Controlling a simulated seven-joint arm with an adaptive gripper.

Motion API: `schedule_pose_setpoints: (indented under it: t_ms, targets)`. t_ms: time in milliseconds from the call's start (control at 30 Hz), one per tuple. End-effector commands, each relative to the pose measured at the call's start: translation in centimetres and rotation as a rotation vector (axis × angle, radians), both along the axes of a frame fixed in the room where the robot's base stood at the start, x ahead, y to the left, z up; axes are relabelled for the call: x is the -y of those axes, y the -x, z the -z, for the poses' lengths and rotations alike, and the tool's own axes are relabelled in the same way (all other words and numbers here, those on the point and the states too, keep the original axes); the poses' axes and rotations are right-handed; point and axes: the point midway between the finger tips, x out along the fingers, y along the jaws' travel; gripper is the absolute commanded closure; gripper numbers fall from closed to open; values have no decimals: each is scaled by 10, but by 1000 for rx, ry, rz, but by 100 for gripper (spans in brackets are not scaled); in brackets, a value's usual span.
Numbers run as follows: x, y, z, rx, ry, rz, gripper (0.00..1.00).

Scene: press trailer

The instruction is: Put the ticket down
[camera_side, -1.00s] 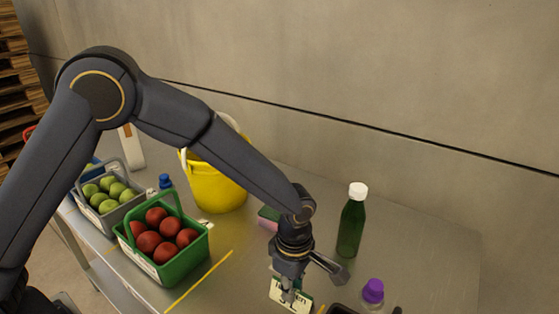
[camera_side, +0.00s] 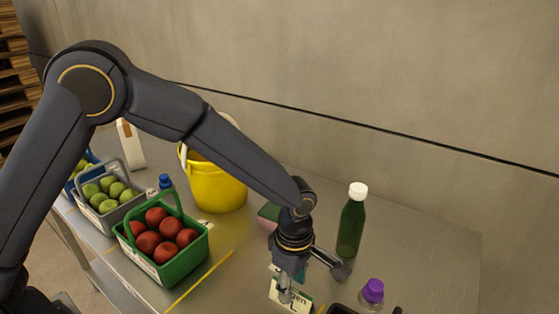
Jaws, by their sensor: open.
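The ticket (camera_side: 301,306) is a small pale card with a dark green edge and dark lettering, at the bottom of the side view, at the front of the metal table. My gripper (camera_side: 285,297) points down right at the card and partly covers it. Its jaws are open. I cannot tell whether a finger still touches the card. The card's lower part is cut off by the picture's edge.
A green basket of red fruit (camera_side: 128,244), a grey basket of green fruit (camera_side: 88,213) and a yellow bucket (camera_side: 218,190) stand left. A green bottle (camera_side: 351,222) and a purple-capped bottle (camera_side: 372,293) stand right. A dark tray edge (camera_side: 341,309) lies close by.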

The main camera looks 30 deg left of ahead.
Motion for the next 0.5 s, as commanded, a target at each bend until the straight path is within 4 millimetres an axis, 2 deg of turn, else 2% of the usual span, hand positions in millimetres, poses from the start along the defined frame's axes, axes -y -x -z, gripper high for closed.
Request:
schedule_pose_setpoints:
  t_ms: [300,500]
  targets:
    - [1,-1,-72,6,3,1,56]
    - [1,0,-100,3,2,1,56]
